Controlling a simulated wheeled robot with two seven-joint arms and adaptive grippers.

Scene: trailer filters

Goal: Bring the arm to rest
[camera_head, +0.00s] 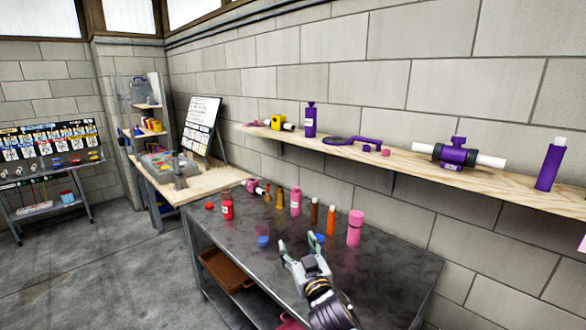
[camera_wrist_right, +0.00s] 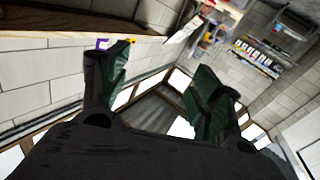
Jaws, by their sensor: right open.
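My right gripper (camera_head: 300,246) is over the dark metal table in the head view. Its two fingers are spread, with nothing between them. In the right wrist view the gripper (camera_wrist_right: 160,88) also shows open and empty, with green pads on its fingers and the room's walls and windows behind it. My left gripper is in neither view.
The dark table (camera_head: 385,275) holds several bottles, among them a pink bottle (camera_head: 355,228), an orange bottle (camera_head: 331,219) and a red container (camera_head: 227,206). A wooden wall shelf (camera_head: 405,163) with purple items runs above. A wooden workbench (camera_head: 205,182) stands behind left. Open floor (camera_head: 90,275) lies left.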

